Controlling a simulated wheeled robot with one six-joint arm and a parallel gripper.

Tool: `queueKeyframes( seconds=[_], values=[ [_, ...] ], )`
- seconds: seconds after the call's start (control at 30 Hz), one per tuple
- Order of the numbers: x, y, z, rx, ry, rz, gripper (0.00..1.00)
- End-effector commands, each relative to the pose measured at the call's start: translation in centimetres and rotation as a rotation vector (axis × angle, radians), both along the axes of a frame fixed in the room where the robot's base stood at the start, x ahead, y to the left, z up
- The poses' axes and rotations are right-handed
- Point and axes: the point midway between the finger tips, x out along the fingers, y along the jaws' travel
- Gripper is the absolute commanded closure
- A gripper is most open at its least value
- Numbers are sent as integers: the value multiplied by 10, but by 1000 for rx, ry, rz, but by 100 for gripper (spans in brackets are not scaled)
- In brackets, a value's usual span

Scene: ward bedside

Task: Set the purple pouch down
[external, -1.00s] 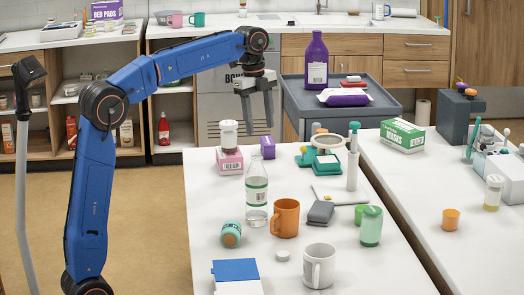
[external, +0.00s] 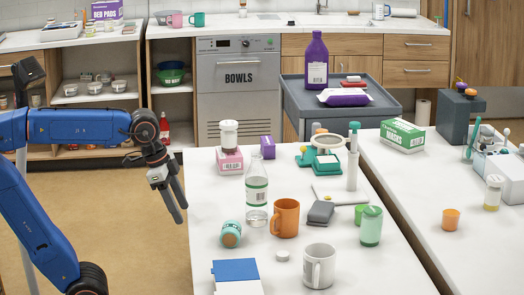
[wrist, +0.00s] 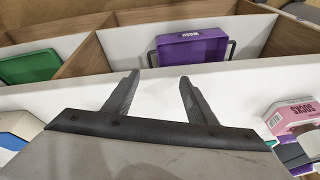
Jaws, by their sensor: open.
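A purple and white pouch (external: 345,97) lies flat on the grey cart (external: 390,110) at the back, in front of a purple bottle. My gripper (external: 176,212) hangs at the left edge of the white table, far from the cart and pointing down. In the wrist view my gripper (wrist: 158,80) is open, with nothing between its fingers. Beyond the fingers, a purple bin (wrist: 192,48) marked WASH sits in a wooden-walled compartment. The pouch cannot be made out in the wrist view.
The tall purple bottle (external: 317,60) and a small red item share the cart. The white table (external: 215,180) holds a clear bottle (external: 256,190), an orange mug (external: 285,218), a white mug (external: 318,266) and other items. The floor left of the table is open.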

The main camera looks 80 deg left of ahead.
Motion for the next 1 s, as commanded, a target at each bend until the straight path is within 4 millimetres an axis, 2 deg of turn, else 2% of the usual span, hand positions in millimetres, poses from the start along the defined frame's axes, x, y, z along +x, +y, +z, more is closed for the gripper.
queueKeyframes(
  seconds=[0.03,0.2,0.4,0.57,1.0],
  values=[
    [-15,-6,-13,-10,-11,25,49],
    [-53,-21,-55,-56,-49,125,49],
    [-83,-30,-93,-98,-78,207,49],
    [-89,-32,-102,-110,-86,228,49],
    [-89,-31,-102,-110,-86,228,49]
  ],
)
